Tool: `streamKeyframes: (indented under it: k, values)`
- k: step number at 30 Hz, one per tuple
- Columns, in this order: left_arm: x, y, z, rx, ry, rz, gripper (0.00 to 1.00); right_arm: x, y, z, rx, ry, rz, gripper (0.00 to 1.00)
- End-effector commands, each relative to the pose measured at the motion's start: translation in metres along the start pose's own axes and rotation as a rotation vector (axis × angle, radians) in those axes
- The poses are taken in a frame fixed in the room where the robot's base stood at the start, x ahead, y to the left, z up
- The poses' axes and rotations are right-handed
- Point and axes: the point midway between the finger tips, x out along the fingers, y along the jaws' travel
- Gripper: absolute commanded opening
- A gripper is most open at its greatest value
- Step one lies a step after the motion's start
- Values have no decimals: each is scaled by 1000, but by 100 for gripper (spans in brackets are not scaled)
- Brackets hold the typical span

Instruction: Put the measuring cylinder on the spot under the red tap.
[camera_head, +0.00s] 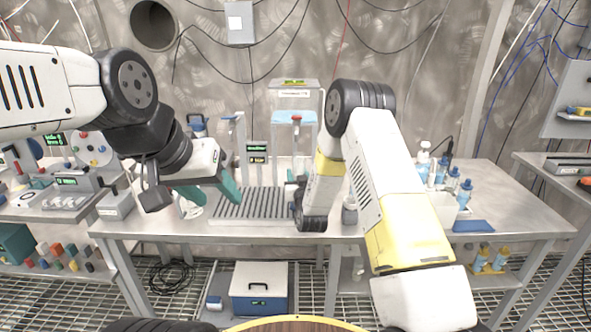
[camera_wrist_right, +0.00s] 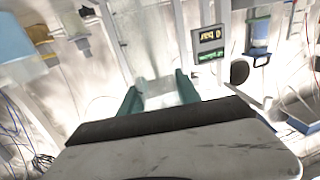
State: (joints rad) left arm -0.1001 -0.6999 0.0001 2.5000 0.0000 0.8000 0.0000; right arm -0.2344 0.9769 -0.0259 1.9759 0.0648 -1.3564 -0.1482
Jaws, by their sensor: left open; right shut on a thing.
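The red tap (camera_head: 297,119) sits at the front of a raised tank of pale blue liquid at the back of the middle bench. The spot under it is hidden or cannot be made out behind my right arm. My right gripper (camera_wrist_right: 159,90) shows its two teal fingers in the right wrist view, shut on a clear, pale thing (camera_wrist_right: 157,101) that looks like the measuring cylinder. In the head view my right arm hides most of that gripper and the cylinder. My left gripper (camera_head: 208,191) is open and empty over the left part of the bench.
A ribbed grey tray (camera_head: 248,206) lies on the middle bench (camera_head: 400,228). Blue-capped bottles (camera_head: 441,170) stand in a white holder at the right, near a blue pad (camera_head: 473,226). A digital display (camera_head: 257,153) stands behind the tray. A blue-and-white box (camera_head: 259,288) is below.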

Motion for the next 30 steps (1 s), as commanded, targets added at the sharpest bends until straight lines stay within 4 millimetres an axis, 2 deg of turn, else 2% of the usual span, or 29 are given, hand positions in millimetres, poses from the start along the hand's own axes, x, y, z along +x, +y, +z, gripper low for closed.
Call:
streamKeyframes:
  k: [3, 8, 14, 15, 18, 29, 30]
  values:
    - [0, 0, 0, 0, 0, 0, 51, 18, 0, -1, 0, 3, 1, 0]
    - [0, 0, 0, 0, 0, 0, 51, 30, 0, 0, 0, 1, 1, 0]
    - [0, 0, 0, 0, 0, 0, 51, 62, 1, 0, 0, 2, 1, 0]
    - [0, 0, 0, 0, 0, 0, 51, 60, 0, 8, -1, -3, 1, 0]
    - [0, 0, 0, 0, 0, 0, 51, 60, 1, 15, 0, -1, 1, 0]
    - [0, 0, 0, 0, 0, 0, 51, 59, 1, 18, 0, 0, 1, 0]
    - [0, 0, 0, 0, 0, 0, 51, 59, 1, 18, 0, 0, 1, 45]
